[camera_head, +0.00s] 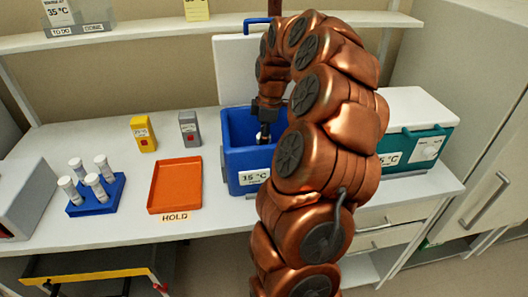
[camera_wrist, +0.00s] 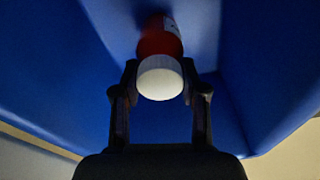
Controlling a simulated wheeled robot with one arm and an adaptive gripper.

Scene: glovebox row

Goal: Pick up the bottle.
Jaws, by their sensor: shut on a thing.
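The bottle (camera_wrist: 160,42) shows in the wrist view with a white round cap (camera_wrist: 160,79) and a red body inside the blue box. My gripper (camera_wrist: 160,82) is shut on the bottle near its cap, one finger on each side. In the head view my gripper (camera_head: 265,135) reaches down into the open blue box (camera_head: 238,160). My arm hides the box's right part, and the bottle is hard to make out there.
An orange tray (camera_head: 175,184) marked HOLD lies left of the box. A blue rack (camera_head: 97,204) with several white-capped tubes stands further left. Yellow (camera_head: 143,134) and grey (camera_head: 189,128) devices stand behind the tray. A teal box (camera_head: 408,150) stands at right. A shelf (camera_head: 150,38) runs above.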

